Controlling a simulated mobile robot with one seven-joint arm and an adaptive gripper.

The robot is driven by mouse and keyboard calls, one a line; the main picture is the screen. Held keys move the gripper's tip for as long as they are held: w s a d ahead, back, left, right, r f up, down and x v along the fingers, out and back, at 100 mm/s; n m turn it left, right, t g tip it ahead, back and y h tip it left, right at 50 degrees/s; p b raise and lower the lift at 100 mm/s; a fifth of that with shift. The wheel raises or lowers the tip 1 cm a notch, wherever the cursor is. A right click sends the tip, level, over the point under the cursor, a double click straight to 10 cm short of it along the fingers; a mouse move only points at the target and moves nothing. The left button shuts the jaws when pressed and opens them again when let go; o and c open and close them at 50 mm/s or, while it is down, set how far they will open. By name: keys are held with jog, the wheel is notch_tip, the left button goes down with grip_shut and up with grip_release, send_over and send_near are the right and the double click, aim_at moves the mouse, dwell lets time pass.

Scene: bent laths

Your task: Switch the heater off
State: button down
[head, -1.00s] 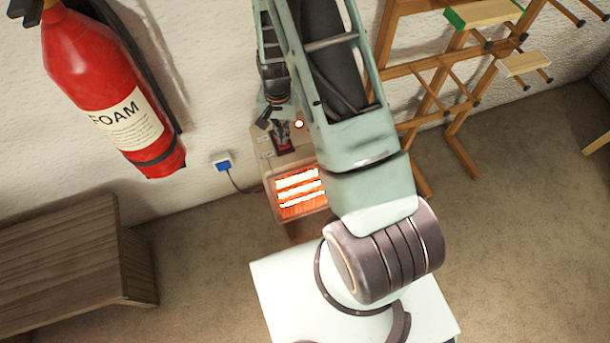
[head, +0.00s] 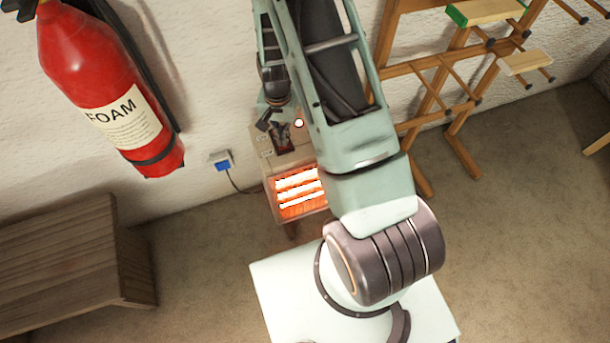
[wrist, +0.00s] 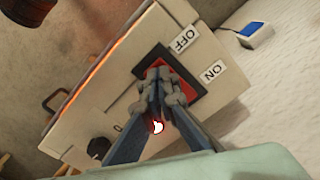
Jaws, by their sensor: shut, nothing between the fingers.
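The heater (head: 297,212) stands by the wall, its bars glowing bright orange. In the wrist view its pale top panel (wrist: 110,60) carries a red rocker switch (wrist: 188,84) in a dark frame, with an OFF label (wrist: 185,39) and an ON label (wrist: 213,72) beside it. My gripper (wrist: 160,76) is shut and empty, its fingertips over the switch and hiding much of it. I cannot tell whether they touch it or which way it is tilted. A small lit lamp (wrist: 157,127) shows between the fingers. In the head view my gripper (head: 282,140) is at the heater's top panel.
A dark knob (wrist: 98,147) sits on the same panel. A wall socket with a blue plug (head: 222,164) is left of the heater. A red fire extinguisher (head: 110,95) hangs on the wall. A wooden bench (head: 70,260) is at left and a wooden rack (head: 440,90) at right.

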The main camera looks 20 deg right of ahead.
jog(key=shift+r+p, duration=2.25)
jog(key=shift+r, duration=1.2)
